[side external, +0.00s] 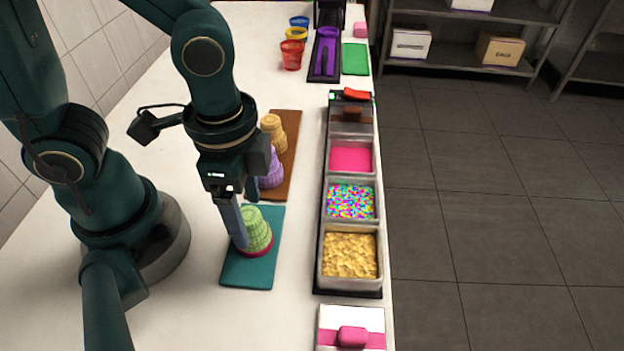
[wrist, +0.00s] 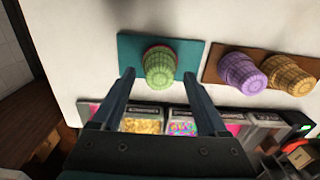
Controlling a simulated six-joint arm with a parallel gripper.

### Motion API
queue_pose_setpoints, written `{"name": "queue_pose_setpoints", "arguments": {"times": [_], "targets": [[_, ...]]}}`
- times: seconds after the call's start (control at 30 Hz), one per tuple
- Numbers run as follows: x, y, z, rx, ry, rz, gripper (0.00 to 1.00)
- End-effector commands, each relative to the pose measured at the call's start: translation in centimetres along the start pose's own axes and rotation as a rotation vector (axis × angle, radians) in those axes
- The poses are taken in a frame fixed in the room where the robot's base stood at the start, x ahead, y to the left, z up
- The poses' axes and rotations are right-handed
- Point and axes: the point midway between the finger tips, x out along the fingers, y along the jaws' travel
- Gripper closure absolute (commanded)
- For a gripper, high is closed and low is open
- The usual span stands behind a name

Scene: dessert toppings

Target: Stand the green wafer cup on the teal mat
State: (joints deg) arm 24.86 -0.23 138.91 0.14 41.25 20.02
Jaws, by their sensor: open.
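The green wafer cup (side external: 256,228) stands on the teal mat (side external: 246,276), wide end down, with a pink-red band around its lower rim. In the wrist view the green cup (wrist: 159,69) sits over the teal mat (wrist: 190,52), and only a little of the band shows. My gripper (wrist: 159,75) is open, its two fingers apart on either side of the cup with gaps visible in the wrist view. I cannot tell how high the fingertips are above the mat.
A brown board (side external: 287,150) behind the mat holds a purple cup (side external: 271,172) and a tan cup (side external: 273,130). To the right runs a row of topping trays with pink, sprinkles (side external: 351,201) and golden crumbs (side external: 350,255). White counter is clear in front of the mat.

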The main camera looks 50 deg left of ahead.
Motion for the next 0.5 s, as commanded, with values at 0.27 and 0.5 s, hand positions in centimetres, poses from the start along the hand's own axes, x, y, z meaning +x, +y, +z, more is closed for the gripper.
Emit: {"name": "queue_pose_setpoints", "arguments": {"times": [0.27,0.5], "targets": [[-5.0,0.0,-0.1,0.000,0.009,-0.003,0.23],[-8.5,0.0,-0.1,0.000,0.006,-0.001,0.23]]}}
